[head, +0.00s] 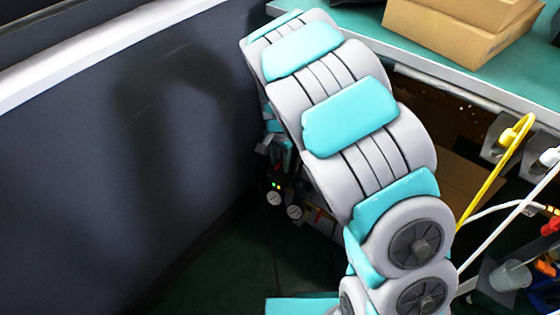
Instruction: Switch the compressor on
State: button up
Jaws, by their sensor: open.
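The compressor (284,197) stands low in the dark space under the bench, at the middle of the head view. Its front shows two round white gauges (294,212) and small lit green and yellow lights. My arm covers much of its right side, and I cannot make out its switch. My gripper (270,148) is small and partly hidden behind my arm, just above the compressor's gauges. It is open, and I see nothing held in it. I cannot tell whether it touches the compressor.
A dark wall panel (90,170) closes off the left side. The teal bench top (420,35) with cardboard boxes (465,28) lies above right. A yellow cable (490,180), white cables and a clear cup (510,275) are at the right. Dark floor shows at lower left.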

aim_at(280, 163)
notch_tip(280, 163, up, 8)
jog(key=shift+f, duration=0.15)
dwell(0.3)
